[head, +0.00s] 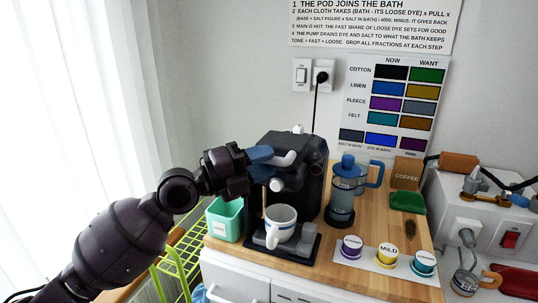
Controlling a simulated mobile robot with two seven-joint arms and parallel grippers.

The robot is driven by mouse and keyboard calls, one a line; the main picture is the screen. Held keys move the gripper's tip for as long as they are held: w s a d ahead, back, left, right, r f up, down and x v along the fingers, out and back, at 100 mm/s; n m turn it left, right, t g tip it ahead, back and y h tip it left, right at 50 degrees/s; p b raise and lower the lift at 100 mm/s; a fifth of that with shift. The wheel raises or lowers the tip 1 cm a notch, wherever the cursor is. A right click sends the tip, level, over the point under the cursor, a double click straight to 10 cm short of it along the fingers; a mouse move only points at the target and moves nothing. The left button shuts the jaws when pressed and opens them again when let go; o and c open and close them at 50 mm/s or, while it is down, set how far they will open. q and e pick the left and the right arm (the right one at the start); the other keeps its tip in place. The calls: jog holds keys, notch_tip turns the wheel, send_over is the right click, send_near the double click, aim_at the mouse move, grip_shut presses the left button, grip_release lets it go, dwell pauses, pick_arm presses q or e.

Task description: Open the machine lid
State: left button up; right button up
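The black coffee pod machine (308,170) stands on the wooden counter against the wall. A pale grey curved lever (290,158) shows at its top front, and a rounded grey part (278,185) sits below. I cannot tell for certain whether the lid is raised. My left gripper (262,164) is at the machine's upper left front, its two blue fingers apart, one above the other. The fingertips are close to the lever; contact is unclear. The gripper hides part of the machine's front. My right gripper is not in view.
A white mug (281,222) stands on the machine's drip tray (298,246). A mint-green bin (224,219) is left of it. A French press (343,190) stands to the right. Several labelled pods sit on a white strip (373,256) at the front. A white espresso machine (460,205) is farther right.

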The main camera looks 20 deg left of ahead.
pick_arm(q)
jog(key=shift+x, duration=0.8)
grip_shut()
jog(key=shift+r, duration=0.1)
